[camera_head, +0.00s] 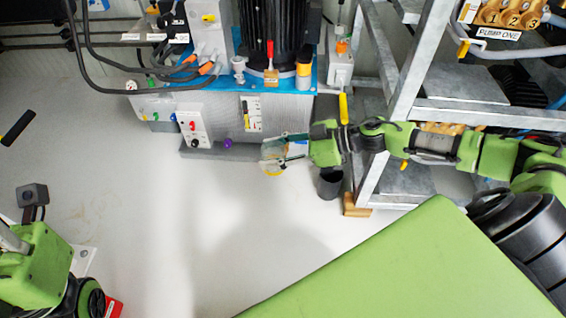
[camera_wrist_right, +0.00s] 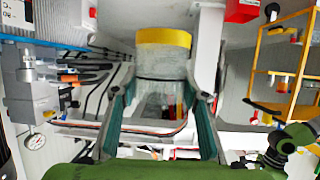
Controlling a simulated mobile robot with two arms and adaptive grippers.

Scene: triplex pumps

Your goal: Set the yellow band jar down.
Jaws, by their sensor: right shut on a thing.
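The yellow band jar (camera_head: 272,168) is a clear vessel with a yellow band, held in the air off the end of my right arm. My right gripper (camera_head: 288,148) is shut on it, near the front of the blue-topped pump unit (camera_head: 222,98). In the right wrist view, the jar (camera_wrist_right: 163,85) stands between the two green fingers (camera_wrist_right: 160,115), and its yellow band is at the upper end of the picture. Part of my left arm shows at the lower left; its fingers are too cut off to judge.
A panel with red and black knobs (camera_head: 194,128) is on the unit's front. Pale floor (camera_head: 210,220) is open below and left of the jar.

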